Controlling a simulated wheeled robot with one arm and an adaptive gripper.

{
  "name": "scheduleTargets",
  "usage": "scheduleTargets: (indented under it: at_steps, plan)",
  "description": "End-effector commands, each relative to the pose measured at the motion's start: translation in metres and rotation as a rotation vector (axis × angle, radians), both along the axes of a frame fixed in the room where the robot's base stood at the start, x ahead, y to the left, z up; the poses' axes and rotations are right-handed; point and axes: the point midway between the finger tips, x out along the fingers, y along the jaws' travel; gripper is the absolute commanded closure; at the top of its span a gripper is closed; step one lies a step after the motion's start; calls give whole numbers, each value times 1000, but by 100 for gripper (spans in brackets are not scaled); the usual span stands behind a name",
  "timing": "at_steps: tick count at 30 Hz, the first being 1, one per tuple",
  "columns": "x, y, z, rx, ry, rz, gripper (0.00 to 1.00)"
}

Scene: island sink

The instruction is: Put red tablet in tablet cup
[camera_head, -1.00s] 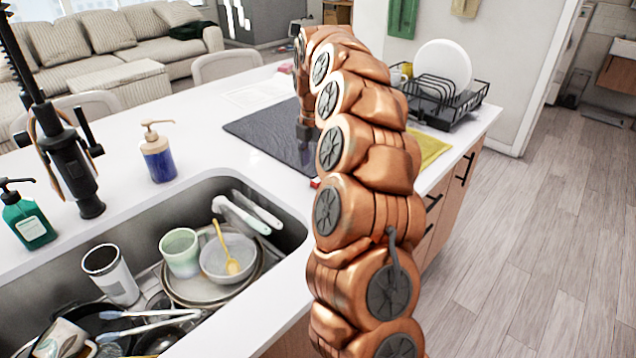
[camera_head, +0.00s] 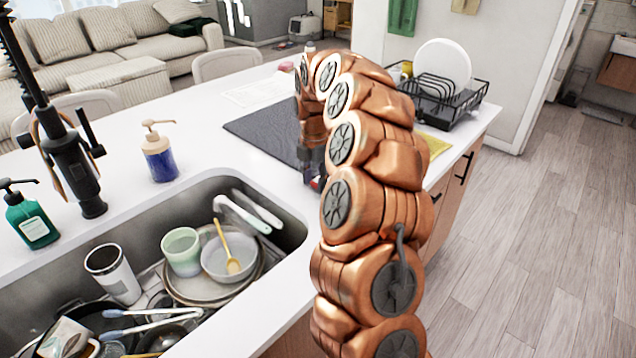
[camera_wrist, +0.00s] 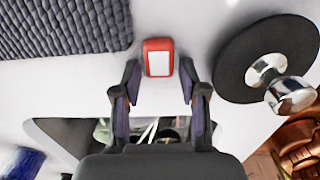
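The red tablet (camera_wrist: 158,58), a small red block with a white top, lies on the white counter in the wrist view. My gripper (camera_wrist: 160,82) is open, with one finger on each side of the tablet's near end; I cannot tell whether they touch it. In the head view my gripper (camera_head: 312,165) points down at the counter beside the dark mat, and a bit of red shows by its tip. I cannot make out the tablet cup for certain in either view.
A black disc with a shiny metal piece (camera_wrist: 268,66) stands close right of my gripper. The dark woven mat (camera_wrist: 60,28) lies to the left. The sink (camera_head: 285,232) holds dishes. A black dish rack (camera_head: 450,108) stands beyond my arm.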

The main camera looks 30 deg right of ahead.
Motion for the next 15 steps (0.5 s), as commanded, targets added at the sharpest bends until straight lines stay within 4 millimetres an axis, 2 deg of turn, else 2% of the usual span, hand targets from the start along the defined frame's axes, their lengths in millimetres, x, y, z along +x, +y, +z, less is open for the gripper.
scheduleTargets:
  at_steps: [1,9,15]
  plan:
    - [0,0,0,0,0,0,66]
    - [0,0,0,0,0,0,93]
    - [0,0,0,0,0,0,94]
